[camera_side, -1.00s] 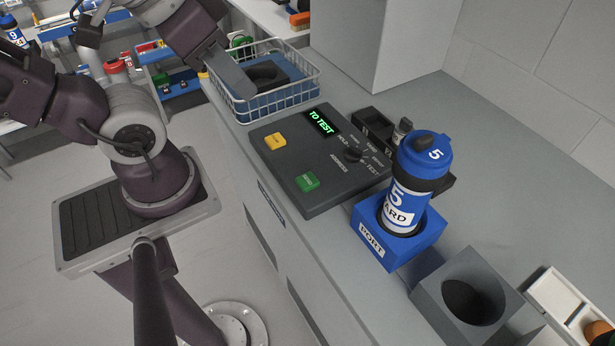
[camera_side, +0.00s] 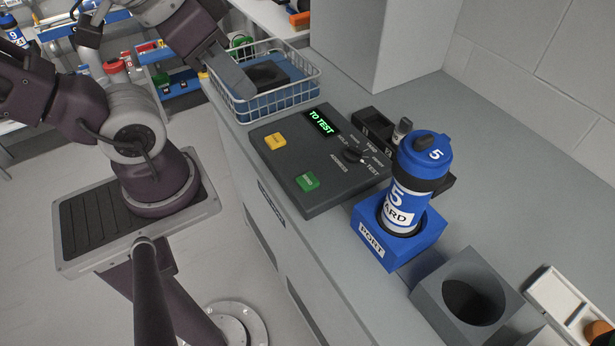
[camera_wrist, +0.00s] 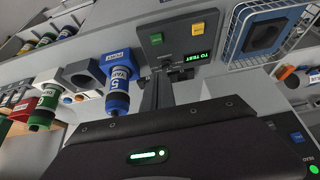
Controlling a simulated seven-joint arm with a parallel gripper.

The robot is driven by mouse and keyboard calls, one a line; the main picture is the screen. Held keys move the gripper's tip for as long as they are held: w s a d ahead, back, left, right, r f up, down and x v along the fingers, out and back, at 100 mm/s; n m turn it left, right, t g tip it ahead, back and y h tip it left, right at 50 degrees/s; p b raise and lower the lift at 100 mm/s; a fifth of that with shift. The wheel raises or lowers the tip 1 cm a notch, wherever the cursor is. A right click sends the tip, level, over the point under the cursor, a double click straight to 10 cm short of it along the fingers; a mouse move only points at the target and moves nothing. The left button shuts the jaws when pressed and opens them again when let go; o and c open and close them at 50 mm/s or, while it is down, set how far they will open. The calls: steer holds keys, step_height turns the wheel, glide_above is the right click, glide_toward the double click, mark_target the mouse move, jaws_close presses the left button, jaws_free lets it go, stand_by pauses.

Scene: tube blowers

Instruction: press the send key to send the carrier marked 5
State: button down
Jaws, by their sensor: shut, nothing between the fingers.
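The green send key (camera_side: 307,181) is on the near edge of the dark control panel (camera_side: 320,200); it also shows in the wrist view (camera_wrist: 156,38). The panel's display (camera_side: 321,121) reads "TO TEST" in green. The address knob (camera_side: 353,156) is beside the printed word TEST. The blue and white carrier marked 5 (camera_side: 407,190) stands upright in the blue block labelled PORT (camera_side: 376,255); the carrier also shows in the wrist view (camera_wrist: 118,88). My gripper (camera_wrist: 158,80) is shut and empty, apart from the key in the wrist view.
A yellow key (camera_side: 275,140) is on the panel left of the display. A wire basket (camera_side: 262,106) stands behind the panel. A grey block with a round hole (camera_side: 468,300) is right of the port. A dark tray (camera_side: 372,115) lies beyond the panel.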

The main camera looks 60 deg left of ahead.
stand_by(0.6)
steer(key=n+g+h, duration=0.8)
steer(key=n+h, duration=0.1)
steer(key=n, duration=1.4)
glide_above(306, 176)
step_height(306, 176, down, 13)
steer(key=shift+f, duration=0.1)
steer(key=shift+f, duration=4.4)
steer(key=shift+f, duration=0.1)
steer(key=shift+f, duration=0.3)
